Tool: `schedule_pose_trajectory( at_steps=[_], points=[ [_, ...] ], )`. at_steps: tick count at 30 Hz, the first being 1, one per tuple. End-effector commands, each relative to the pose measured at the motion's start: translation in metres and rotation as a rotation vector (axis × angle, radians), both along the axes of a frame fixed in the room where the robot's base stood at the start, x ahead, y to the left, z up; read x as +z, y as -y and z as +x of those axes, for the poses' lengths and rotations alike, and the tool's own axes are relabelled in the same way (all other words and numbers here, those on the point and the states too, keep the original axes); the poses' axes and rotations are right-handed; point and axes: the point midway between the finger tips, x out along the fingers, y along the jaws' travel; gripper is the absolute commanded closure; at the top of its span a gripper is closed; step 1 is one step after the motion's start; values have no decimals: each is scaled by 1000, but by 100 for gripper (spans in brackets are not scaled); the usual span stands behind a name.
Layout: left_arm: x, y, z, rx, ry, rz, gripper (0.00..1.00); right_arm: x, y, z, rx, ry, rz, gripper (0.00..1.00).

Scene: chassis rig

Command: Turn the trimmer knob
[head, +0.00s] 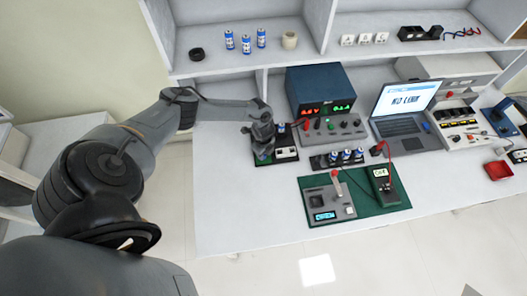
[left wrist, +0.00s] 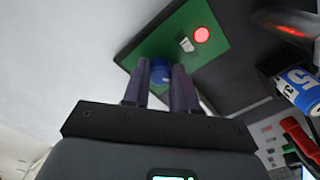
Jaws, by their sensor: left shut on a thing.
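The trimmer knob (left wrist: 161,70) is a small blue round knob on a green circuit board (left wrist: 190,50). In the left wrist view a red light (left wrist: 202,35) glows on this board, with a small pale part beside it. My left gripper (head: 263,153) reaches down over the left end of the board from above. In the left wrist view its two dark fingers are shut on the blue knob, one on each side. In the head view the gripper hides the knob. My right gripper is not in view.
Right of the gripper stand a grey control panel (head: 331,128), a blue instrument with lit digits (head: 320,90) and a row of blue cells (head: 346,156). A laptop (head: 405,105) is farther right. A green mat (head: 370,203) with meters lies in front. The left front tabletop is clear.

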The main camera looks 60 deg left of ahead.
Motion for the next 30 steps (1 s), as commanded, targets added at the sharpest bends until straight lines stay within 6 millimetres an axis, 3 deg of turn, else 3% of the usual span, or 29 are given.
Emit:
schedule_pose_trajectory(
  at_steps=[8,9,13,23,30],
  points=[
    [1,1,1,11,0,-1,100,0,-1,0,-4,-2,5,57],
    [1,1,1,10,0,-1,67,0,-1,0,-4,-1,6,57],
    [1,0,1,10,0,-1,47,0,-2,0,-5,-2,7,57],
    [2,0,1,10,0,-1,47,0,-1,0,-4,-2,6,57],
    [28,0,1,9,2,-2,47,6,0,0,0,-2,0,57]
  ],
)
